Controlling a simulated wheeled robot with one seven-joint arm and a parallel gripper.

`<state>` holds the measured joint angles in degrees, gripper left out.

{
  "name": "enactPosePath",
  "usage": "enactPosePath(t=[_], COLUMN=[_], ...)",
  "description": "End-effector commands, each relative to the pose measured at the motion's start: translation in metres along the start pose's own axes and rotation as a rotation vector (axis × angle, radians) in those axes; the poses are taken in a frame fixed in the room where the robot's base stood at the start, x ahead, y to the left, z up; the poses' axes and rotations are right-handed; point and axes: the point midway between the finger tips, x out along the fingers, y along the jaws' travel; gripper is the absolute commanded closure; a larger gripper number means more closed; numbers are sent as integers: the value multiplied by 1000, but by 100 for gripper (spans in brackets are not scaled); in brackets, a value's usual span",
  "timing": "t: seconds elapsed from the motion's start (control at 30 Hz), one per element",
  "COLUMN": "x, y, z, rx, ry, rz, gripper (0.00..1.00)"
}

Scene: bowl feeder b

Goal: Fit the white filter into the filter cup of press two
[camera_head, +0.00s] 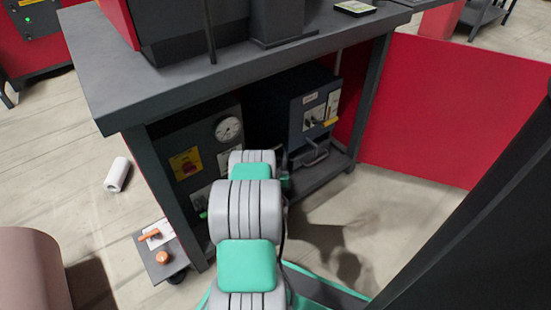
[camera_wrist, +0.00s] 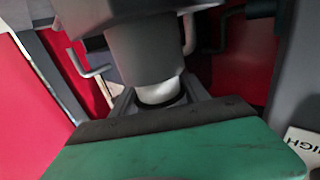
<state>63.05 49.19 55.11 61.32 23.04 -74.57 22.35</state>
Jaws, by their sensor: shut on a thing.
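In the wrist view, the white filter (camera_wrist: 161,91) shows as a short pale band between my fingers. My gripper (camera_wrist: 160,100) is shut on it. A dark grey cylinder (camera_wrist: 145,52), seemingly the filter cup, is directly beyond and above the filter in the picture. The filter's upper edge meets the cylinder's lower rim; I cannot tell whether it is inside or only in front. In the head view, my arm reaches down in front of the bench, and its links hide the gripper, the filter and the cup.
Bent metal handles (camera_wrist: 90,68) flank the cylinder in the wrist view. In the head view, a dark bench (camera_head: 150,90) overhangs a gauge unit (camera_head: 228,129) and another box unit (camera_head: 315,110). A white roll (camera_head: 117,174) lies on the floor; a small cart (camera_head: 160,262) stands left.

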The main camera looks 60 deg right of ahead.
Motion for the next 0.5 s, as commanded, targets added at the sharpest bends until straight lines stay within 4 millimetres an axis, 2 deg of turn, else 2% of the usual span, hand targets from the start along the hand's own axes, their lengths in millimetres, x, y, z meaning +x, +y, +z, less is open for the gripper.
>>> enactPosePath(t=[0.5], x=[0], y=[0], z=[4], rx=[0], ry=[0], rz=[0], gripper=[89])
